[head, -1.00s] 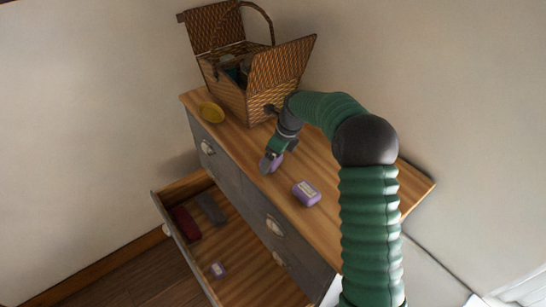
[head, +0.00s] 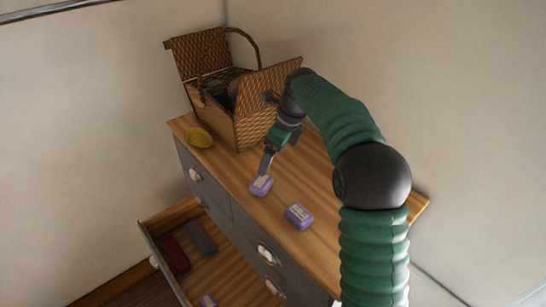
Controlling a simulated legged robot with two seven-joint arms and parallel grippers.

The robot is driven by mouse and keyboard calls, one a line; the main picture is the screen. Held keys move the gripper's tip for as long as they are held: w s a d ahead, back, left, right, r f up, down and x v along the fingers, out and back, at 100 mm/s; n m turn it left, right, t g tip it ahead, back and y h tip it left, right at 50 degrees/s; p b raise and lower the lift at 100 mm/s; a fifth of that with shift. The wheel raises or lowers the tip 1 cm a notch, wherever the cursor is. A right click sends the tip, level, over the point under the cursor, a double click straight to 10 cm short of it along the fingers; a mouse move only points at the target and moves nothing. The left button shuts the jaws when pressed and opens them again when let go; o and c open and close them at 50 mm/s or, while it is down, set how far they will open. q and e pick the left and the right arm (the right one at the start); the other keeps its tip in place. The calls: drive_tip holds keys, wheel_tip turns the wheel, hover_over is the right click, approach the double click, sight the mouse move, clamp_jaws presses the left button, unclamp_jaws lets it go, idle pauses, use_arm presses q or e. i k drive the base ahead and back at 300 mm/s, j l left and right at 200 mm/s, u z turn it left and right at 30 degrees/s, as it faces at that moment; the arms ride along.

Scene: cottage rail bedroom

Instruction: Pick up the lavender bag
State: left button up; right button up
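A small purple lavender bag (head: 260,187) with a pale label lies on the wooden dresser top. A second purple bag (head: 299,217) lies nearer the front right of the top, apart from it. A third small purple item (head: 208,300) shows in the open drawer, cut by the bottom edge. My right gripper (head: 266,164) points down, with its tip right at the upper edge of the first bag. I cannot tell whether it touches the bag or whether its fingers are apart. My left gripper is not in view.
An open wicker basket (head: 248,125) stands at the back of the dresser (head: 333,238), with my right arm close beside it. A yellow oval item (head: 200,137) lies at the left edge. The open drawer (head: 150,240) juts out, holding a red and a grey item.

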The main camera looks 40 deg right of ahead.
sight(296, 214)
drive_tip(key=z, duration=1.4)
